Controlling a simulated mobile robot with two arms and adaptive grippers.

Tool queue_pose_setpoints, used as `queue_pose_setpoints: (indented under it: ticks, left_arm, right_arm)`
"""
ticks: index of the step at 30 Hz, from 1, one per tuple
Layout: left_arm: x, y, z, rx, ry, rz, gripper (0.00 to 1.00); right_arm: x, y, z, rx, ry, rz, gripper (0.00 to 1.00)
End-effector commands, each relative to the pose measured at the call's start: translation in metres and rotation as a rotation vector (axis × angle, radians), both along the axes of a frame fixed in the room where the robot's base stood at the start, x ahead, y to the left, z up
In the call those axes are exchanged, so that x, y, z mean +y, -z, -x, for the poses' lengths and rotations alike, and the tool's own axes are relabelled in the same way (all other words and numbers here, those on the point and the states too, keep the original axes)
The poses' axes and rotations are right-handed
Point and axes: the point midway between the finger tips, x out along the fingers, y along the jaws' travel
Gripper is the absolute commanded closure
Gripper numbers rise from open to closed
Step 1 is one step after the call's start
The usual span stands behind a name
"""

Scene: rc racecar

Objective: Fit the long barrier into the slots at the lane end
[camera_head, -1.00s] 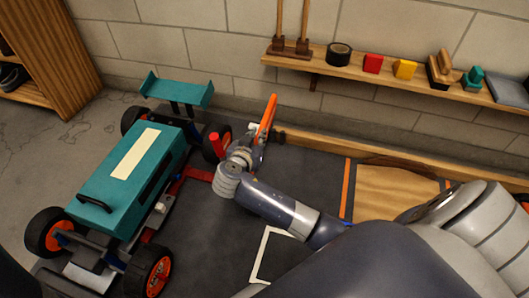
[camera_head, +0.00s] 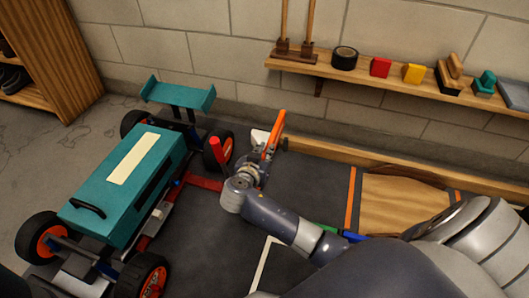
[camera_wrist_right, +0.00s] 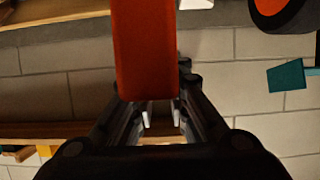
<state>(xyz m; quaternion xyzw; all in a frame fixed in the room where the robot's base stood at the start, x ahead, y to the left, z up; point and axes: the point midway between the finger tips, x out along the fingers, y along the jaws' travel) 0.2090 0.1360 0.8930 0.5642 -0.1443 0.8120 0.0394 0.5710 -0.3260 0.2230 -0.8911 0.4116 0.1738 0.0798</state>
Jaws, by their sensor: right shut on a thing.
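A long orange barrier (camera_head: 273,134) stands tilted in my right gripper (camera_head: 262,160), which is shut on it. The barrier also shows in the right wrist view (camera_wrist_right: 146,48), running up from between the fingers. The gripper and barrier are above the dark lane mat, right of the teal car. A red upright post (camera_head: 217,154) and a flat red bar (camera_head: 203,182) are just left of the gripper. I cannot make out the slots, nor whether the barrier touches anything. My left gripper is out of view.
The teal racecar (camera_head: 113,195) fills the left side, its rear wheel close to the red post. A wooden rail (camera_head: 335,151) runs along the wall base. A wooden board (camera_head: 405,203) lies right. A wall shelf (camera_head: 385,76) holds tape and coloured blocks.

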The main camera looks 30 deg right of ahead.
Motion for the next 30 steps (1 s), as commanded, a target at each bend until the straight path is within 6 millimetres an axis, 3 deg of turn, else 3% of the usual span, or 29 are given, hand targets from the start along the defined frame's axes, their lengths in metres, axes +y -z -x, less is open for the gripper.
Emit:
queue_pose_setpoints:
  ticks: [12,30]
  left_arm:
    - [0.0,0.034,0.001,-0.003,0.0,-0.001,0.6]
    - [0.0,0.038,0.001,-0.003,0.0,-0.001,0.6]
  right_arm:
    - [0.0,0.042,0.0,-0.001,0.0,0.0,1.0]
    - [0.0,0.048,0.0,-0.002,0.0,0.001,1.0]
